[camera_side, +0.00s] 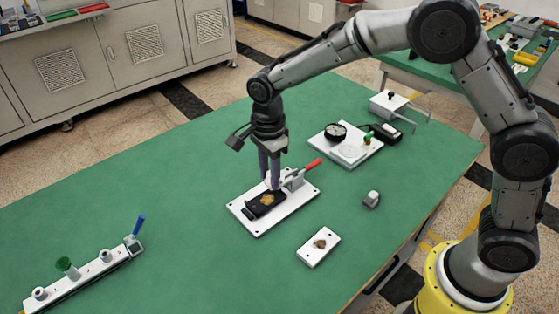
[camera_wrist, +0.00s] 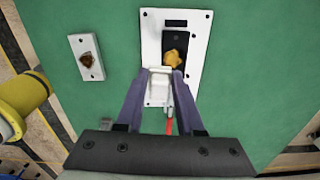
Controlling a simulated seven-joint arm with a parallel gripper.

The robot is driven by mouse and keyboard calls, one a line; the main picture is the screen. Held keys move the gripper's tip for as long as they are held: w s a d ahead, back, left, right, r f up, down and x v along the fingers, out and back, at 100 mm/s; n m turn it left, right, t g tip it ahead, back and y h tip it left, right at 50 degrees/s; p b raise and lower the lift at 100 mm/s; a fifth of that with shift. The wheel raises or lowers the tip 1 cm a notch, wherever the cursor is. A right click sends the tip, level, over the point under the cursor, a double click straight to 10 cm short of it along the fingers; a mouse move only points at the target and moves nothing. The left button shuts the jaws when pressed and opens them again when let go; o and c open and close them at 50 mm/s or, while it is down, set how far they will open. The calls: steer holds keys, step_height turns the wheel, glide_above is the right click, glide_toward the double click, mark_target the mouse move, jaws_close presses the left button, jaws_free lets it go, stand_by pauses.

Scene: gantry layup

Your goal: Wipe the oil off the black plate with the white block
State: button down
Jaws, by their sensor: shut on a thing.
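The black plate (camera_side: 252,212) lies on a white base plate (camera_side: 245,226) with corner holes. A yellow-brown oil patch (camera_side: 267,199) covers its middle; it also shows in the wrist view (camera_wrist: 173,58). My gripper (camera_side: 269,187) points down at the plate's clamp-side end. In the wrist view its fingers (camera_wrist: 161,74) are shut on the white block (camera_wrist: 160,85), beside the oil patch. The block is mostly hidden by the fingers in the side view. I cannot tell whether the block touches the black plate.
A clamp with a red handle (camera_side: 313,165) stands on the base plate close to my fingers. A small white plate with a brown patch (camera_side: 319,244), a small grey block (camera_side: 372,199), a white board with a round dial (camera_side: 335,131) and a long rack (camera_side: 80,281) are around. Green table between is clear.

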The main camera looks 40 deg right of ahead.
glide_above(268, 206)
steer(key=shift+s+d+f, duration=0.1)
steer(key=shift+s+f, duration=0.1)
steer(key=shift+f, duration=1.4)
steer(key=shift+s+f, duration=0.2)
steer(key=shift+f, duration=1.35)
steer(key=shift+w+f, duration=0.7)
steer(key=shift+f, duration=0.1)
steer(key=shift+w, duration=2.25)
steer(key=shift+s, duration=3.1)
steer(key=shift+w, duration=3.15)
steer(key=s, duration=0.5)
steer(key=shift+s, duration=0.35)
steer(key=shift+s+r, duration=0.2)
steer(key=shift+w+r, duration=0.1)
steer(key=shift+r, duration=3.8)
